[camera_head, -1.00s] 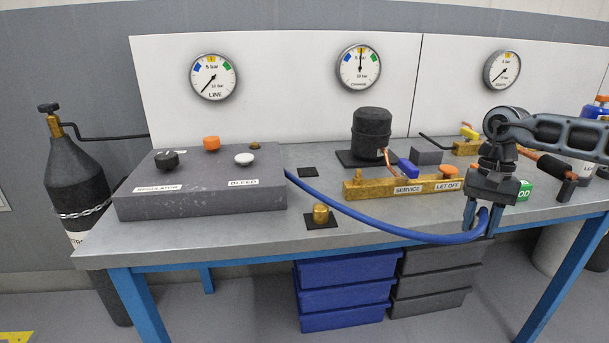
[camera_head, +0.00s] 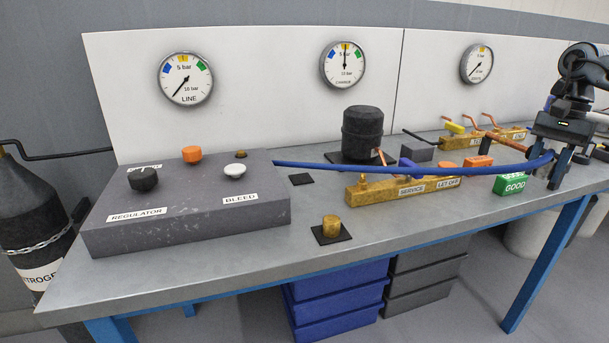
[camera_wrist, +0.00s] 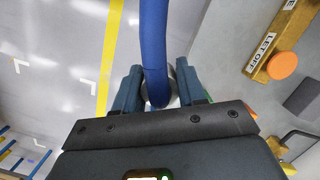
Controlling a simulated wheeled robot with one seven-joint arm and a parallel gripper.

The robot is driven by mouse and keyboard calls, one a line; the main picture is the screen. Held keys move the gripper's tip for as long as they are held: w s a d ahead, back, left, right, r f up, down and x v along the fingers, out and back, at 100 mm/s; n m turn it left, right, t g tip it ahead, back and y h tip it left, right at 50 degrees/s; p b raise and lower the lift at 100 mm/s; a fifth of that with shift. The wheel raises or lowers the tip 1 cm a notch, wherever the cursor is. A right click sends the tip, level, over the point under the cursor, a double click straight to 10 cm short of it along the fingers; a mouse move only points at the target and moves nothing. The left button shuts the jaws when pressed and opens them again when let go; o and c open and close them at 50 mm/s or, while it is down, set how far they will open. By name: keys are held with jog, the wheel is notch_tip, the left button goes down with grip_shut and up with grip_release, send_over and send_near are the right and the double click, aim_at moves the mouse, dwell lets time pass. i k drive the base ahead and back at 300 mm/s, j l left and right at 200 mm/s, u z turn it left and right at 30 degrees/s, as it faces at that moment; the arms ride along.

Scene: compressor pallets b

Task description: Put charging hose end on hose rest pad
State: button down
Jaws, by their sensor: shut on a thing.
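The blue charging hose (camera_head: 430,169) runs from the right side of the grey regulator box (camera_head: 190,230) across the bench to my gripper (camera_head: 550,170). My gripper is shut on the hose near its end, at the right of the head view, held above the bench. In the wrist view the hose (camera_wrist: 153,45) passes between the fingers (camera_wrist: 157,92); its very end is mostly hidden. A small empty dark pad (camera_head: 301,179) lies right of the box. Another dark pad (camera_head: 317,237) bears a brass fitting (camera_head: 331,225). Which one is the rest pad is not labelled.
The brass SERVICE / LET OFF block (camera_head: 380,191) and black compressor (camera_head: 362,135) stand mid-bench, with the hose passing close over the block. A green GOOD block (camera_head: 512,184) is near the gripper. The front strip of bench (camera_head: 250,268) is clear.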

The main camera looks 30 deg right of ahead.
aim_at(298, 173)
jog(key=i+j, duration=1.25)
jog(key=i, duration=0.05)
